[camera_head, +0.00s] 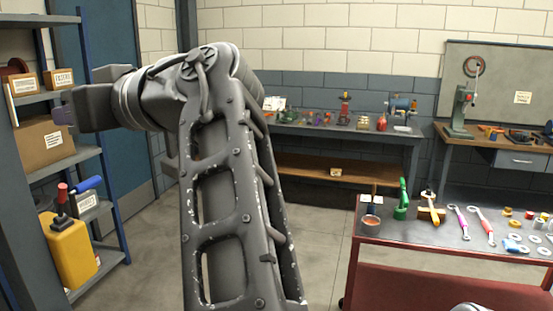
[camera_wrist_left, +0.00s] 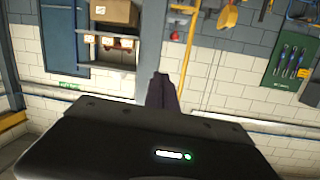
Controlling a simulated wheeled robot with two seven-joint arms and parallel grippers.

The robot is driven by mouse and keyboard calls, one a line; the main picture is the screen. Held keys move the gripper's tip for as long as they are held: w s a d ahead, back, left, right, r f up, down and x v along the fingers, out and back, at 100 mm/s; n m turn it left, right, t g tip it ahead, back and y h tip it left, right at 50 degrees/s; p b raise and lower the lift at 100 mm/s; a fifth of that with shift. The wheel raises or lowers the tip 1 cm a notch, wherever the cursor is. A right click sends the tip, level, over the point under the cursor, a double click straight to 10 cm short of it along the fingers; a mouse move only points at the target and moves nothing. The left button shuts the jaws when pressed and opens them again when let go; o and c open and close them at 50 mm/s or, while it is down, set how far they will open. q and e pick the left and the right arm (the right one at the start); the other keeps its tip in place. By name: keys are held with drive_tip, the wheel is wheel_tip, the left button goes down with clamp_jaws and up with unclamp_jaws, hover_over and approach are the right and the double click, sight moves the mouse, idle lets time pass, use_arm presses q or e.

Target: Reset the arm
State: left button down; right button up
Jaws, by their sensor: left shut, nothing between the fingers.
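My left arm rises from the bottom of the head view and bends left at a raised elbow. My left gripper (camera_head: 63,115) is at the far left, held up in front of the shelving rack. It points left, and its fingers are together. In the left wrist view the dark fingers (camera_wrist_left: 164,91) stand closed side by side with nothing between them. My right gripper does not show. A small grey piece at the bottom right edge of the head view is too cut off to tell.
The shelving rack (camera_head: 82,162) at left holds cardboard boxes and a yellow container (camera_head: 70,250), close to my left gripper. A red tool cart (camera_head: 395,238) with wrenches and small parts stands at right. Workbenches line the back wall. Open floor (camera_head: 325,222) lies between.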

use_arm(q)
drive_tip(key=w+a+f+m+t+h, duration=0.2)
drive_tip(key=w+a+m+t, duration=0.1)
drive_tip(key=a, duration=1.1)
drive_tip(key=w+a+f+t+h, duration=0.1)
drive_tip(key=a+f+t+h, duration=0.15)
drive_tip(key=a+f, duration=1)
drive_tip(key=w+d+f+m+h, duration=0.1)
drive_tip(key=w+f+h, duration=0.2)
drive_tip(key=f, duration=1)
drive_tip(key=w+d+f+h, duration=0.1)
drive_tip(key=w+f+h, duration=0.2)
drive_tip(key=f, duration=1.1)
drive_tip(key=s+d+f+m+g+h, duration=0.1)
drive_tip(key=s+d+f+g+h, duration=0.1)
drive_tip(key=d+f, duration=1)
drive_tip(key=s+d+f+m+g+h, duration=0.1)
drive_tip(key=s+d+f+g+h, duration=0.15)
drive_tip(key=d+f, duration=0.95)
drive_tip(key=s+d+f+m+g+h, duration=0.2)
drive_tip(key=s+d+f+g, duration=0.1)
drive_tip(key=s+d+f, duration=0.5)
drive_tip(key=s+d+f+m+g+h, duration=0.2)
drive_tip(key=s+d+f+g, duration=0.1)
drive_tip(key=s+d+f, duration=0.6)
drive_tip(key=s+d, duration=0.3)
drive_tip(key=s, duration=0.1)
drive_tip(key=shift+s+d+f+m, duration=0.2)
drive_tip(key=shift+s+d+m, duration=0.15)
drive_tip(key=shift+m, duration=0.05)
